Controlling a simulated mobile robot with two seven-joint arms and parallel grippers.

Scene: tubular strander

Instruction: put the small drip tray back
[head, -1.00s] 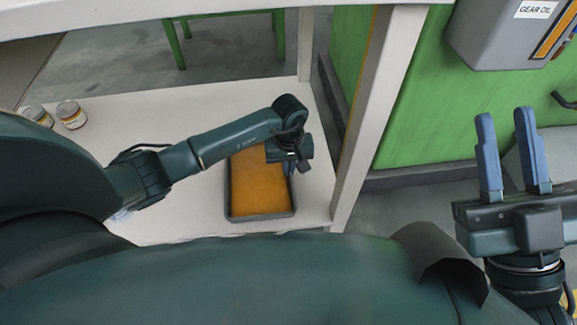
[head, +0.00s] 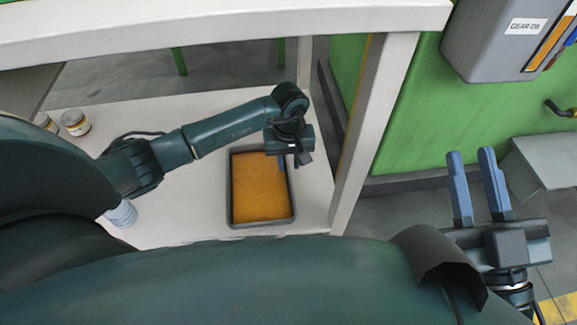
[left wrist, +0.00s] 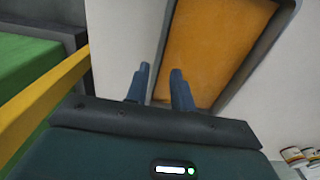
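A dark grey tray with an orange inside (head: 234,205), which looks like the small drip tray, lies flat on the white lower shelf (head: 185,215) in the head view. It also shows in the left wrist view (left wrist: 270,42), cut off at the top. My left gripper (head: 290,164) points down at the tray's right rim. In the left wrist view, its two fingers (left wrist: 160,78) are apart, with the tray's side wall appearing between them; contact is not clear. My right gripper (head: 473,160) is open and empty, out beyond the shelf at the right.
A white post (head: 375,130) and the upper tabletop (head: 220,30) frame the shelf. Small jars (head: 75,122) and a pale bottle (head: 122,214) stand at the shelf's left. A grey slanted surface (head: 540,160) is at right.

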